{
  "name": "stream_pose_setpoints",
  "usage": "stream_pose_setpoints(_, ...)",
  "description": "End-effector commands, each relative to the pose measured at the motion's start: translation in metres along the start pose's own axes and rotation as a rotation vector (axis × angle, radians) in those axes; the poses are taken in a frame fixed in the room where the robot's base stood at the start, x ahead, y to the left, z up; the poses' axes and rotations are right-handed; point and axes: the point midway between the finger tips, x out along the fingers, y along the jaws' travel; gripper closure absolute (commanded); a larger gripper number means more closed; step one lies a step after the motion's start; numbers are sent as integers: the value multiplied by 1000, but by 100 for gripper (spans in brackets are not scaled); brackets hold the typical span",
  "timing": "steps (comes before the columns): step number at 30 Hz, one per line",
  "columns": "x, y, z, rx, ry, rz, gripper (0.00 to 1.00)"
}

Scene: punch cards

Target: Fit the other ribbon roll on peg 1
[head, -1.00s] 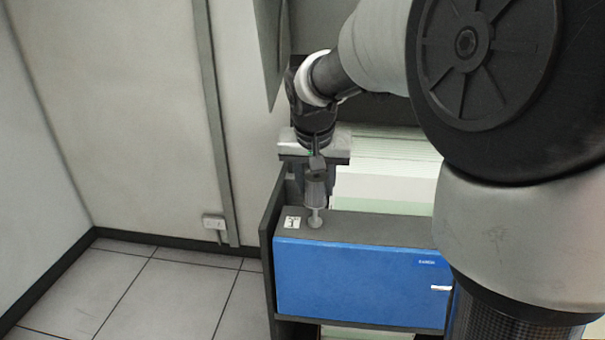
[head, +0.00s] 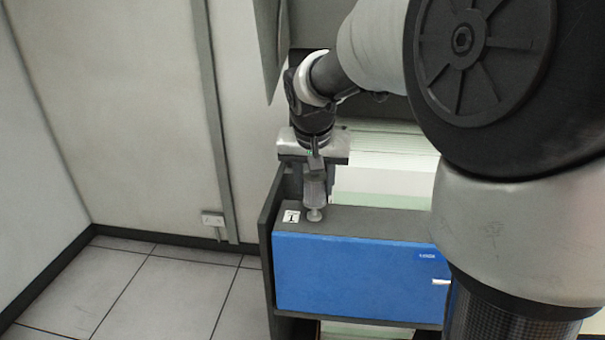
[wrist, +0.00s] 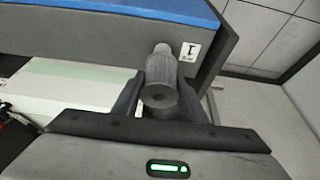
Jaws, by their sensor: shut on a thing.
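My gripper (head: 316,178) points down above the label end of a grey-topped, blue-fronted unit. It is shut on a grey ribbon roll (head: 314,192), also seen in the wrist view (wrist: 162,72) between the two dark fingers, with a hole in its near end. The roll is upright and in line with peg 1 (head: 314,215), a pale peg with a round base beside the white label "1" (head: 291,216). Little of the peg shows below the roll. The roll hides the rest, so I cannot tell how far it sits around the peg.
The blue front (head: 355,280) has a small tag and a white handle. A dark side panel (head: 268,240) rises close left of the peg. Pale green-white surfaces (head: 375,185) lie behind the unit. Open tiled floor (head: 170,295) is at left.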

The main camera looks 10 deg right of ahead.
Motion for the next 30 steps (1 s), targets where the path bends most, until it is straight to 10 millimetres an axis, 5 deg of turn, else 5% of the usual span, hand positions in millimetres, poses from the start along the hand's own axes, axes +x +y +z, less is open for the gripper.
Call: stream_pose_setpoints(30, 15, 0, 6, 0, 1, 0, 86)
